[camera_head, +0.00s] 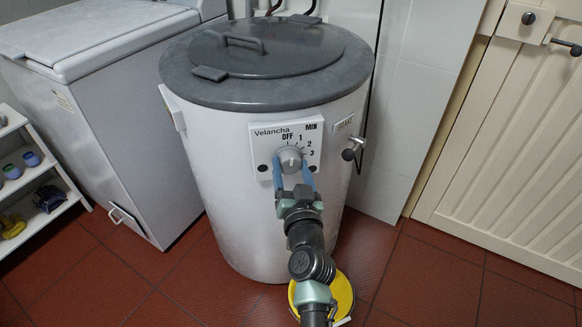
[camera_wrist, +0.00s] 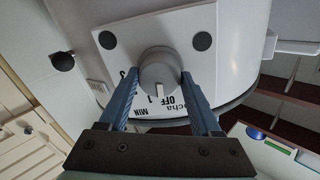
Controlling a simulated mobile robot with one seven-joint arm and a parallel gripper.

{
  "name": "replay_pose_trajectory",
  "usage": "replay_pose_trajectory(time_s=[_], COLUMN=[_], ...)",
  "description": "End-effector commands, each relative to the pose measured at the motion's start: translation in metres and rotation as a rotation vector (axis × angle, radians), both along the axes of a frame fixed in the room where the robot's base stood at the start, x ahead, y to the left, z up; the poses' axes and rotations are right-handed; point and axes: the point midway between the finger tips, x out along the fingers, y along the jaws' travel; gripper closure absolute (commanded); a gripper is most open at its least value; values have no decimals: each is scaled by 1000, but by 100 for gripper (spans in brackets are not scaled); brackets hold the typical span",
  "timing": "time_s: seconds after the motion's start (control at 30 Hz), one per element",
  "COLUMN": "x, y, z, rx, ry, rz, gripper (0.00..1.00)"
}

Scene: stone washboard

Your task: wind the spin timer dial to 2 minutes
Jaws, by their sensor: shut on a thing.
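The spin timer dial (camera_head: 291,158) is a grey round knob on a square white panel (camera_head: 270,150) on the front of the white spin dryer. The panel is marked OFF, 1, 2, 3 and MIN. My gripper (camera_head: 293,168) has its blue fingers on either side of the dial and is shut on it. In the wrist view the panel appears upside down, with the dial (camera_wrist: 158,68) between the fingertips (camera_wrist: 160,82). The white mark on the dial points towards the 1 and OFF labels, apparently close to 1. The fingers hide parts of the dial's sides.
The spin dryer has a dark grey lid (camera_head: 265,50) with a handle. A brake knob (camera_head: 348,154) sticks out right of the panel. A yellow round item (camera_head: 341,291) is at the dryer's foot. A white chest (camera_head: 105,110) and a shelf (camera_head: 37,188) are left.

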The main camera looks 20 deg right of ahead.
Motion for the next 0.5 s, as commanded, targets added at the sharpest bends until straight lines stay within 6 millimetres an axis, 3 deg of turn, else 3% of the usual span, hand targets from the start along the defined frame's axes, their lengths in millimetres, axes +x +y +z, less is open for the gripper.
replay_pose_trajectory(time_s=[0.5], x=[0], y=[-1], z=[1], rx=[448], ry=[-79], rz=[-1], gripper=[91])
